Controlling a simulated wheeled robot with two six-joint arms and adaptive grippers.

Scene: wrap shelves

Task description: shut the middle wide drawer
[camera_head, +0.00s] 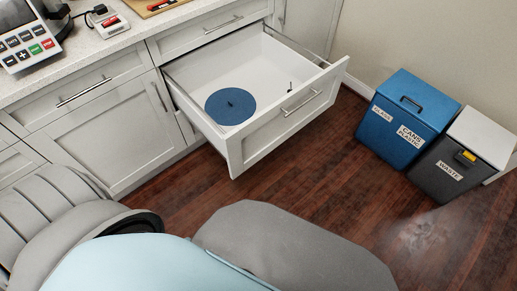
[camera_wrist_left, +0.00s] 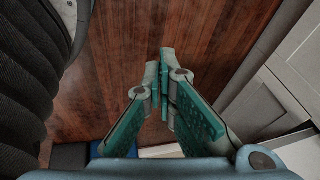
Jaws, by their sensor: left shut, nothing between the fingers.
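The wide drawer (camera_head: 288,119) is white and stands pulled far out of the counter in the head view. Its front panel carries a metal bar handle (camera_head: 300,103). A blue disc (camera_head: 230,105) lies flat on the drawer floor, and a small dark item (camera_head: 290,86) is near its right side. My left gripper (camera_wrist_left: 160,80) shows in the left wrist view with its green-padded fingers together and empty, above the wooden floor. In the head view my arm covers the bottom and the gripper itself is hidden. My right gripper is in neither view.
Shut cabinets and drawers flank the open drawer, including one at left (camera_head: 85,90). The countertop (camera_head: 125,33) holds a card terminal (camera_head: 25,43). A blue bin (camera_head: 405,122) and a grey waste bin (camera_head: 455,165) stand right. Floor (camera_head: 330,160) before the drawer is clear.

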